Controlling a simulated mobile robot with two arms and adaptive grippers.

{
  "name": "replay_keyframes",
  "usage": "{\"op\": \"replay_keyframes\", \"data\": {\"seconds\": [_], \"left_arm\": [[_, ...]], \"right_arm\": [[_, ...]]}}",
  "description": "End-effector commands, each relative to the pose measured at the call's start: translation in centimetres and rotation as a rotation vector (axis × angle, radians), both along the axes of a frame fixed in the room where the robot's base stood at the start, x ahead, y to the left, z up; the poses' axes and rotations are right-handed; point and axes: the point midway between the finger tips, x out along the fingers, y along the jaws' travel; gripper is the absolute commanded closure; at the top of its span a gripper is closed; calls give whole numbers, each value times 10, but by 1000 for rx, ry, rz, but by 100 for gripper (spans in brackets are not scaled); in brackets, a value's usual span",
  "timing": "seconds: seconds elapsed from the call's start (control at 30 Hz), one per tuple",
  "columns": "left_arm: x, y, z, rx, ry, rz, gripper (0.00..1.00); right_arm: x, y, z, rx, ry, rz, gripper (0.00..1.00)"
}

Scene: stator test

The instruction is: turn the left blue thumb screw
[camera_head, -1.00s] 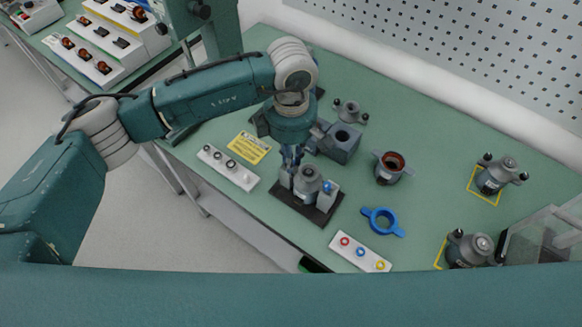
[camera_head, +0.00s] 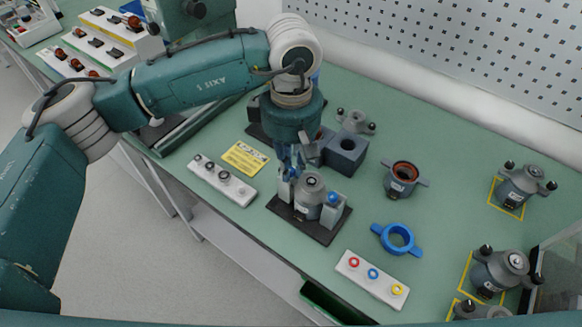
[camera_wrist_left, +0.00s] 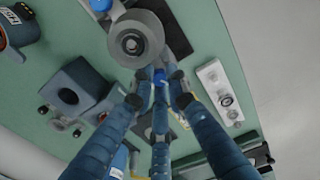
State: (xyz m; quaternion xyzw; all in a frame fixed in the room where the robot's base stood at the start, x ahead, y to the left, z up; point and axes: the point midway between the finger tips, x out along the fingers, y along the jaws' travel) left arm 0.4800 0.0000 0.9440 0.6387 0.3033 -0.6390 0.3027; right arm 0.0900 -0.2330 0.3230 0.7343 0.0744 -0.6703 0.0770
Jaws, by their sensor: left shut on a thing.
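A grey stator (camera_head: 310,190) stands upright in a dark fixture plate (camera_head: 322,232) between two light clamp blocks. A right blue thumb screw (camera_head: 332,197) sits on the right block. My left gripper (camera_head: 289,165) points down over the left block, its fingers shut on the left blue thumb screw, which is mostly hidden in the head view. In the left wrist view the fingers of my left gripper (camera_wrist_left: 158,88) close around the left blue thumb screw (camera_wrist_left: 159,74), beside the round stator top (camera_wrist_left: 133,42). My right gripper is not in view.
A grey block with a hole (camera_head: 349,148) stands close behind the fixture. A blue ring with two handles (camera_head: 396,239) and an open stator housing (camera_head: 402,180) lie to the right. Green table between is clear.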

Motion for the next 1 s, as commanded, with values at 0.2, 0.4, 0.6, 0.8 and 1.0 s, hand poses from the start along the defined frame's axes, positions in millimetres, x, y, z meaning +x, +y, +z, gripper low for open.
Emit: {"op": "replay_keyframes", "data": {"seconds": [0.2, 0.4, 0.6, 0.8, 1.0], "left_arm": [[0, -1, 1, -2, 0, -1, 100], [0, -1, 1, -3, 0, -1, 77], [0, -1, 1, -2, 0, 0, 77], [0, -1, 0, -2, 1, 0, 77], [-1, -1, 4, -1, 2, 32, 77]], "right_arm": [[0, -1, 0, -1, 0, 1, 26], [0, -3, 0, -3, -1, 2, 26], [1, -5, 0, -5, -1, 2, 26], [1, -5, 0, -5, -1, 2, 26], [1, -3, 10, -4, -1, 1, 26]]}}
